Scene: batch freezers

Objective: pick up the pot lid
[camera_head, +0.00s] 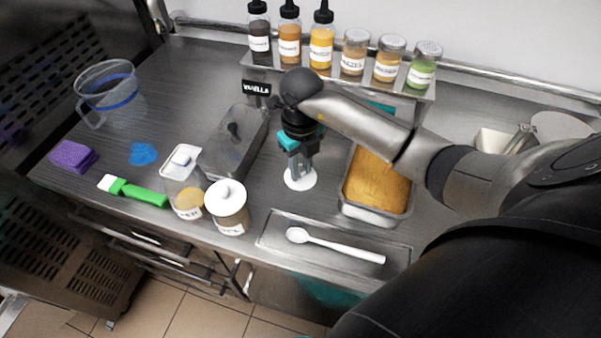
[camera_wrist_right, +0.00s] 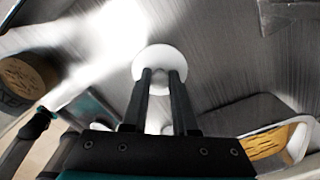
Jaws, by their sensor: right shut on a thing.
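The pot lid (camera_head: 300,181) is a white round disc over the steel counter, right of the lidded steel pan. It also shows in the wrist view (camera_wrist_right: 160,55), with a small knob at its middle. My right gripper (camera_head: 299,172) comes down on it from above, fingers pointing down. In the wrist view its fingers (camera_wrist_right: 161,78) are shut on the lid's knob. I cannot tell whether the disc touches the counter or hangs just above it. My left gripper is not in view.
A jar with a white knobbed lid (camera_head: 228,207) and a clear square container (camera_head: 184,187) stand to the left. A steel pan of yellow-brown food (camera_head: 376,183) stands to the right. A white spoon (camera_head: 335,246) lies on a tray in front. Bottles and jars line the back shelf.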

